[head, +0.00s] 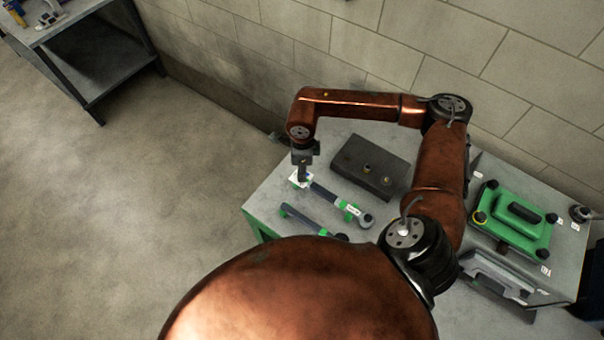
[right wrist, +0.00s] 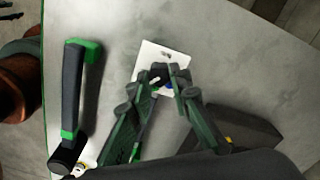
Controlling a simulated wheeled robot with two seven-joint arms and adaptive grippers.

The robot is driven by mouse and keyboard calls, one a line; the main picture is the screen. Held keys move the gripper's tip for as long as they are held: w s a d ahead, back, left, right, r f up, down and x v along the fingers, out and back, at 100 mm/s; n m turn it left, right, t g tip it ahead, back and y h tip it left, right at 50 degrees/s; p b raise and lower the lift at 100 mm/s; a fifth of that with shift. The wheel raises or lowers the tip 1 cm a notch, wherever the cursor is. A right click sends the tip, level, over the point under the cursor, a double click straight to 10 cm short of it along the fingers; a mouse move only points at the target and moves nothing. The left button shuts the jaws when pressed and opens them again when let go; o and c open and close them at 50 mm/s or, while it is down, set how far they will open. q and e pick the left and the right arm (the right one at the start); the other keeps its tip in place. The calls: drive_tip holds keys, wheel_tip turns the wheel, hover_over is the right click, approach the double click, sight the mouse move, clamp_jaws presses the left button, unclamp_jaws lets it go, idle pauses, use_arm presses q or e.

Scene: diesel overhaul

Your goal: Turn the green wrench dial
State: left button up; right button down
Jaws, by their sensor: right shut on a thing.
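In the head view a dark wrench (head: 335,199) with a green band near its head lies on the grey table. Its far left end meets my right gripper (head: 302,178) over a small white card. In the right wrist view my right gripper (right wrist: 164,74) points at the white card (right wrist: 149,58) and is shut on the small dial end of this wrench. Bits of white and blue show between the fingertips. The fingers hide most of the dial, and its setting cannot be read. A second dark wrench (right wrist: 73,88) with green ends lies beside it. My left gripper is not seen.
A dark box (head: 372,165) lies behind the wrenches. A green case (head: 515,219) and a grey toolbox-like item (head: 497,277) stand at the right. A wall runs behind the table. The table's left edge is close to my right gripper.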

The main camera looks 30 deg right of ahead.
drive_tip(key=n+b, duration=0.3)
drive_tip(key=shift+w+f+n, duration=0.15)
drive_tip(key=shift+f+n, duration=0.1)
drive_tip(key=shift+n, duration=0.15)
drive_tip(key=shift+r+n+b, duration=0.2)
drive_tip(key=shift+n+b, duration=1.15)
drive_tip(key=shift+n, duration=0.35)
drive_tip(key=c, duration=1.8)
unclamp_jaws()
drive_tip(key=shift+o, duration=0.2)
drive_tip(key=shift+r, duration=0.1)
wheel_tip(320, 180, up, 12)
